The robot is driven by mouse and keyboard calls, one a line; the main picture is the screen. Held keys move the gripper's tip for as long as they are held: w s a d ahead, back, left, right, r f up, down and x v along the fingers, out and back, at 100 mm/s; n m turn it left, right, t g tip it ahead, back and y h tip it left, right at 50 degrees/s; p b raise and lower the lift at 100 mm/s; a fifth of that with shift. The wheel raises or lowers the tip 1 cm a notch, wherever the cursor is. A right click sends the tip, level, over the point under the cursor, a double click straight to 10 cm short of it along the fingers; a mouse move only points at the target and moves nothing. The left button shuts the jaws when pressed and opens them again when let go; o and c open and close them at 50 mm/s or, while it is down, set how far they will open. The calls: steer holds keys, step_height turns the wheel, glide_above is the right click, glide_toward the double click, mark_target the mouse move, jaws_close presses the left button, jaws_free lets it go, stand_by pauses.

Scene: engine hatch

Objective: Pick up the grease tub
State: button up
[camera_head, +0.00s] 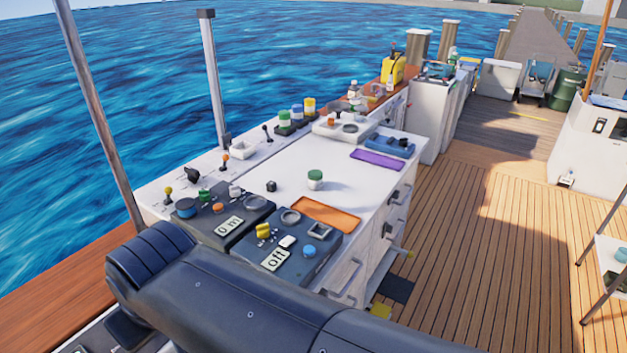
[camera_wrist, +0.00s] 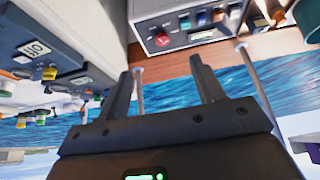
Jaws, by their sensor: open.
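A small white tub with a green lid (camera_head: 315,179), which looks like the grease tub, stands upright on the white counter (camera_head: 345,215) in the head view. It is just behind the orange mat and nothing touches it. My gripper (camera_wrist: 162,78) shows in the wrist view with its two dark fingers apart and nothing between them. The wrist view is tilted over and shows control panels and water. I cannot make out the tub there. The gripper's jaws are not clear in the head view, where my dark arm crosses the bottom.
Dark control boxes (camera_head: 290,256) stand at the counter's near end. An orange mat (camera_head: 325,214) and a purple mat (camera_head: 377,160) lie beside the tub. Levers and knobs line the far edge, with more jars (camera_head: 297,113) farther back. The deck (camera_head: 480,260) at right is mostly clear.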

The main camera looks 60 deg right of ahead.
steer(key=shift+o, duration=0.2)
steer(key=shift+o, duration=1.1)
